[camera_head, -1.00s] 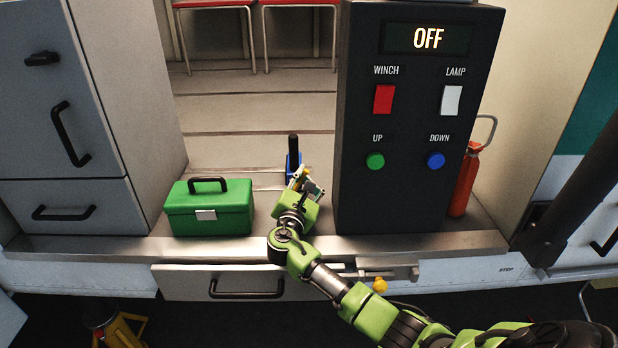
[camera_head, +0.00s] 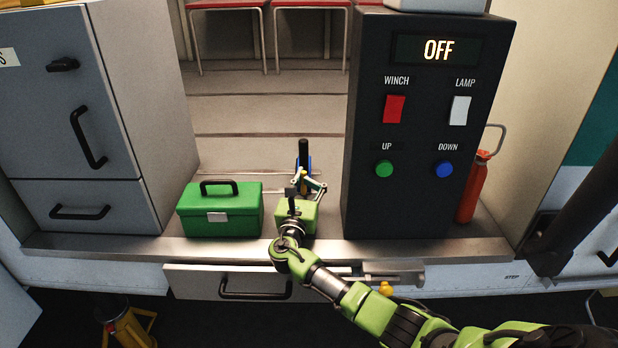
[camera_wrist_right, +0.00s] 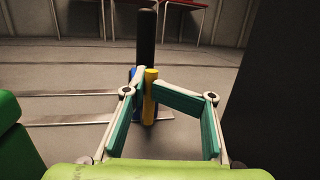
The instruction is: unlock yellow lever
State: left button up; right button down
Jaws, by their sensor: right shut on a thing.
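The yellow lever (camera_wrist_right: 151,92) is a short upright yellow bar in the right wrist view, in front of a taller black handle (camera_wrist_right: 146,38) with a blue part (camera_wrist_right: 133,78) low down. In the head view the black handle (camera_head: 304,153) stands on the deck between the green toolbox and the dark control panel. My right gripper (camera_head: 306,182) reaches it from the front. In the right wrist view its fingertips (camera_wrist_right: 153,86) are closed on the yellow lever. The lever is mostly hidden by the gripper in the head view. My left gripper is not in view.
A green toolbox (camera_head: 220,212) stands close left of the gripper. The dark control panel (camera_head: 420,195), reading OFF, stands close right. A red bottle (camera_head: 474,188) is beyond it. A drawer (camera_head: 195,281) and a small yellow knob (camera_head: 386,289) are below the deck edge.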

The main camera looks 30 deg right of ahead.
jog(key=shift+s+f, duration=0.2)
jog(key=shift+f, duration=0.45)
jog(key=c, duration=2.1)
grip_release()
jog(key=shift+w+r, duration=0.2)
jog(key=shift+r, duration=0.15)
notch_tip(320, 180, up, 10)
